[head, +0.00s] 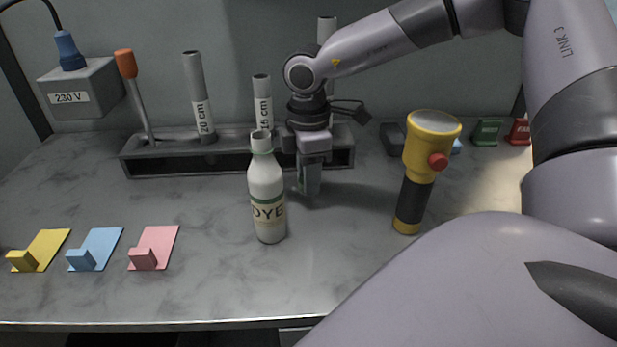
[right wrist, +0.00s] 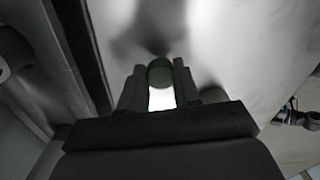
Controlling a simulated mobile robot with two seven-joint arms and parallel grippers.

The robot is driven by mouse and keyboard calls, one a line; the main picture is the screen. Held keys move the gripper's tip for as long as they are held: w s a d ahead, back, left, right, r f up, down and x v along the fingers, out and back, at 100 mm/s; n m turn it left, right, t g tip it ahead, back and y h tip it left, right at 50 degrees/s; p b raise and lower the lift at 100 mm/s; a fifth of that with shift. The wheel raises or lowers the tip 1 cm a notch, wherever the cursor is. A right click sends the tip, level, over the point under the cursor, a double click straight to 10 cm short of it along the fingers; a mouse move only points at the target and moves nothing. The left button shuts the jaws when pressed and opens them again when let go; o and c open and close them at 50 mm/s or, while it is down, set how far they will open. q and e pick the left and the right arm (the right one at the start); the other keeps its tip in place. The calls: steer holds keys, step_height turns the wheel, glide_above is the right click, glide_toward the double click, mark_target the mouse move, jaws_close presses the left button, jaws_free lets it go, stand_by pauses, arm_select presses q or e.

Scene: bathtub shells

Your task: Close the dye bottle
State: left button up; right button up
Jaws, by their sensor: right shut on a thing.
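The white dye bottle (head: 266,185) stands upright on the counter in the head view, with a green band and a DYE label. Its neck shows a bare, open-looking top with no cap on it. My right gripper (head: 310,182) is just right of the bottle and slightly behind it, pointing down. In the right wrist view, my right gripper (right wrist: 159,90) is shut on a small dark green round piece (right wrist: 160,72), which looks like the cap. In the head view the fingers largely hide it. My left gripper is in neither view.
A grey rack (head: 180,163) with several tubes stands behind the bottle. A yellow flashlight (head: 431,135) stands to the right. Yellow, blue and pink pieces (head: 155,245) lie front left. A grey 230 V box (head: 85,90) is on the back wall. The counter around the bottle's front is clear.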

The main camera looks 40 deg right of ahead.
step_height(320, 180, up, 18)
stand_by(0.4)
stand_by(0.4)
